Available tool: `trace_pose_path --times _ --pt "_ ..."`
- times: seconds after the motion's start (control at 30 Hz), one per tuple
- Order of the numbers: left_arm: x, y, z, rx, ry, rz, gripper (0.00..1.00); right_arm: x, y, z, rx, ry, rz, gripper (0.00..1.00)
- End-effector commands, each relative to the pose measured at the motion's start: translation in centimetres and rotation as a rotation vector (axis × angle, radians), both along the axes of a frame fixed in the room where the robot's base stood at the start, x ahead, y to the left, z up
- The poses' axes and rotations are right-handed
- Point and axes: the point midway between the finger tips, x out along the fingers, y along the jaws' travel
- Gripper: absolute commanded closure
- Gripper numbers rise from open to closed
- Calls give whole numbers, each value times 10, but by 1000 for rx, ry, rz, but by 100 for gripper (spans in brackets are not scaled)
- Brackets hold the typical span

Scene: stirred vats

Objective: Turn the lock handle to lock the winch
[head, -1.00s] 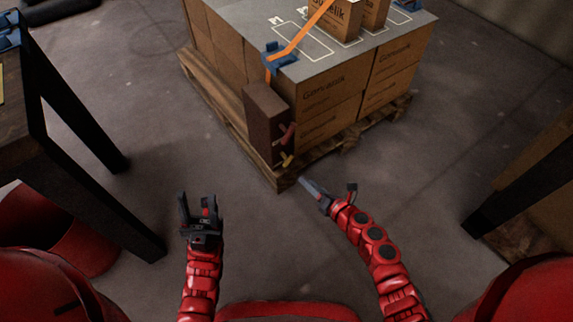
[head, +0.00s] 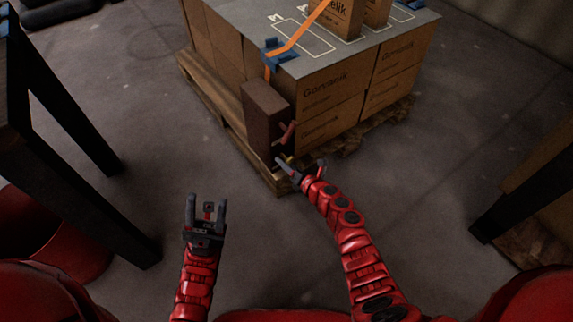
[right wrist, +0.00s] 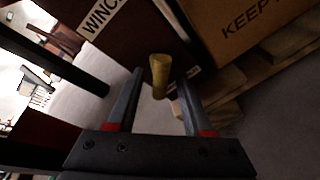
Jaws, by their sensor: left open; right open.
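The winch (head: 264,118) is an upright brown box at the near corner of the loaded pallet. A red-brown handle (head: 287,134) sticks out of its right side. Below it is a small yellow handle (head: 286,158), mostly hidden by my right gripper (head: 290,165) in the head view. In the right wrist view the yellow lock handle (right wrist: 160,76) points toward the camera, between the spread fingers of my right gripper (right wrist: 160,80). The fingers look apart from it. My left gripper (head: 207,202) is open and empty above the floor, left of the pallet.
The wooden pallet (head: 226,123) carries stacked cardboard boxes (head: 332,92) under a grey sheet, with an orange strap (head: 300,37) and blue corner pieces (head: 278,53). A dark table leg (head: 75,118) stands at left. The floor between is clear.

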Motion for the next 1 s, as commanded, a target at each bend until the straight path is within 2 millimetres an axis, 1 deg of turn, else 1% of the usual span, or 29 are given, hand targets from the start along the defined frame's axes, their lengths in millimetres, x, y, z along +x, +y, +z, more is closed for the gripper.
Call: trace_pose_path --times 0.07,0.17,0.3,0.37,0.77,1.0 --pt "0 0 0 0 0 0 51 0 0 0 0 0 0 49" --pt "0 0 0 0 0 0 51 0 0 0 0 0 0 65" --pt "0 0 0 0 0 0 51 0 0 0 0 0 0 91" --pt "0 0 0 0 0 0 51 0 0 0 0 0 0 100" --pt "0 0 1 -2 0 0 51 0 -1 0 13 10 -1 100" --pt "-1 2 5 -9 0 4 51 0 -1 2 95 70 -4 100"
